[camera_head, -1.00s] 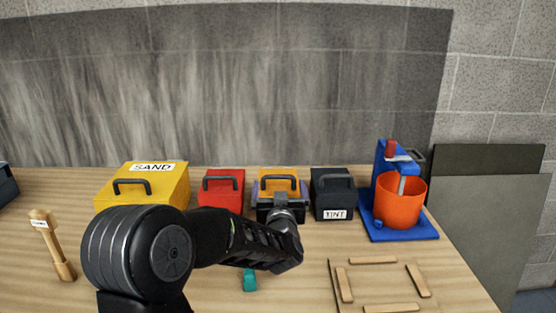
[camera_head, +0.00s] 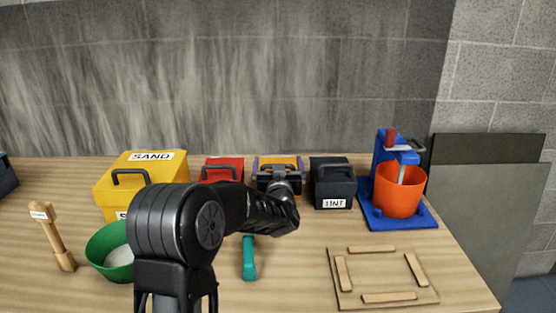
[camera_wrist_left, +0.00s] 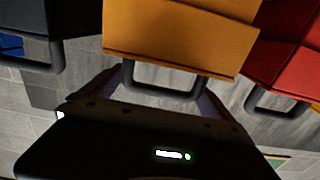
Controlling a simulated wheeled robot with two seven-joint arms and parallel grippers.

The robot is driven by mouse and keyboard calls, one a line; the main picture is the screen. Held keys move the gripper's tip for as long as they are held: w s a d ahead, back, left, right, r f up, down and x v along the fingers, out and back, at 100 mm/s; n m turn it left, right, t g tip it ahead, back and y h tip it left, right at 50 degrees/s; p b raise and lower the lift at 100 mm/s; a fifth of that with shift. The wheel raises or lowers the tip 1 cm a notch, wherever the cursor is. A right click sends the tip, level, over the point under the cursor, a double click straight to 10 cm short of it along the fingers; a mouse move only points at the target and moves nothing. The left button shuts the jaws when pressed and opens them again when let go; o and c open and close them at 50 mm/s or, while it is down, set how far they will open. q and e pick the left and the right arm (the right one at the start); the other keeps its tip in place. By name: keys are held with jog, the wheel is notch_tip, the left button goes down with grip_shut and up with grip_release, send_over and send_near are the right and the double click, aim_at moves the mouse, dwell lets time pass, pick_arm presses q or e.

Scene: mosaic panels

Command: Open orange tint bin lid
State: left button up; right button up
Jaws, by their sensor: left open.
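The orange tint bin (camera_head: 278,161) stands at the back of the table between a red bin and a dark bin. Its lid looks shut, and my gripper hides most of its front. My left gripper (camera_head: 279,168) is open at the orange bin, with one finger toward each side. In the left wrist view the orange bin (camera_wrist_left: 180,35) fills the upper middle, with its dark handle (camera_wrist_left: 165,92) in front. The left gripper's fingers (camera_wrist_left: 160,96) lie to either side of that handle, apart from each other. I cannot tell whether they touch it.
The red bin (camera_head: 222,162) and the dark TINT bin (camera_head: 333,190) stand close on either side. A yellow SAND bin (camera_head: 150,166), green bowl (camera_head: 97,247), wooden mallet (camera_head: 54,238), teal tool (camera_head: 249,260), blue stand (camera_head: 418,216) with orange bucket (camera_head: 399,193) and wooden frame panel (camera_head: 384,271) surround the arm.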

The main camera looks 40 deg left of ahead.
pick_arm(q)
jog(key=shift+x, duration=0.8)
jog(key=shift+d, duration=0.1)
jog(key=c, duration=1.8)
